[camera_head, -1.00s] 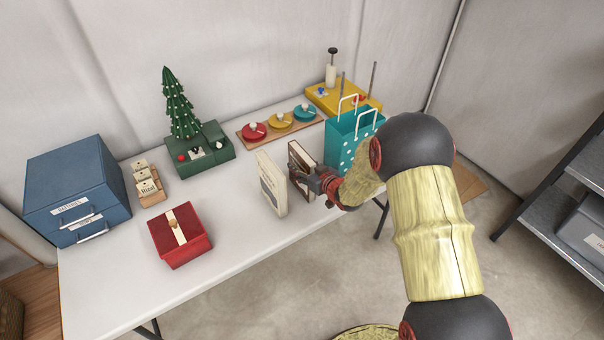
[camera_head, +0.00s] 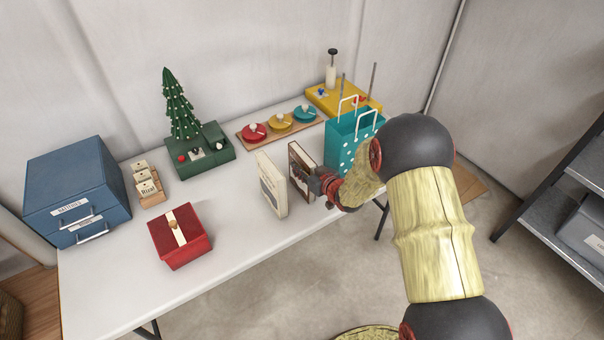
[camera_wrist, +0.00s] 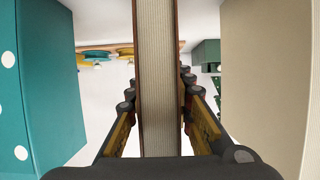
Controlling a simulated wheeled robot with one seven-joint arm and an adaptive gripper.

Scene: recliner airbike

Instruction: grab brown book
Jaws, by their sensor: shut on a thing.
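The brown book (camera_head: 301,164) stands upright on the white table near its front edge, with a dark cover and pale pages. My gripper (camera_head: 322,182) is shut on its near edge. In the wrist view the brown book (camera_wrist: 156,80) runs between the two fingers of my gripper (camera_wrist: 158,118), its page edges facing the camera and a finger against each side. I cannot tell whether its base touches the table. Part of the book is hidden behind the gripper in the head view.
A cream book (camera_head: 271,186) stands close on the left, and a teal dotted bag (camera_head: 343,150) close on the right. A red gift box (camera_head: 185,245), a blue drawer box (camera_head: 75,185) and a green tree toy (camera_head: 181,110) stand farther left.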

